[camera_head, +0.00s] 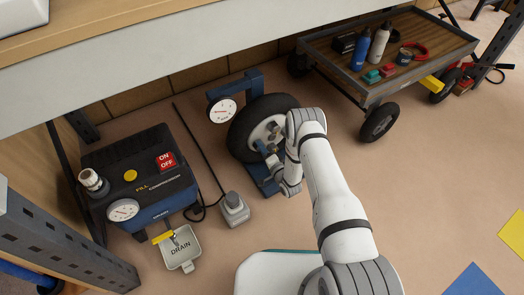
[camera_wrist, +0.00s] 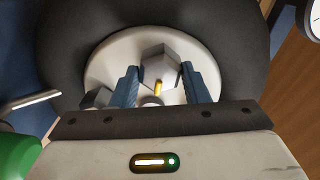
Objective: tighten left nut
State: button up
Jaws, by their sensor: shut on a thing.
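A black tyre (camera_head: 245,138) with a pale hub stands upright in a blue stand (camera_head: 250,82) on the floor. In the wrist view the pale hub (camera_wrist: 102,66) faces me. A grey hex nut (camera_wrist: 160,62) sits on it between the two blue fingers of my gripper (camera_wrist: 162,78), which is shut on it. A small brass-coloured piece (camera_wrist: 158,88) shows just below that nut. A second grey nut (camera_wrist: 97,98) is outside the fingers, at their left. In the head view my gripper (camera_head: 268,152) is at the hub, and my arm hides the wheel's right side.
A round gauge (camera_head: 222,110) is left of the tyre. A compressor (camera_head: 140,180), a drain tray (camera_head: 181,248) and a grey box with a cable (camera_head: 234,208) stand at left. A loaded cart (camera_head: 405,70) is at the right. A bench edge (camera_head: 150,65) crosses the upper left.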

jog(key=shift+s+a, duration=0.1)
jog(key=shift+a, duration=0.1)
jog(key=o, duration=1)
jog(key=shift+d, duration=0.15)
jog(key=shift+c, duration=0.2)
jog(key=p+v, duration=0.2)
jog(key=v, duration=0.5)
jog(key=shift+s+d+p, duration=0.25)
jog(key=shift+p, duration=0.1)
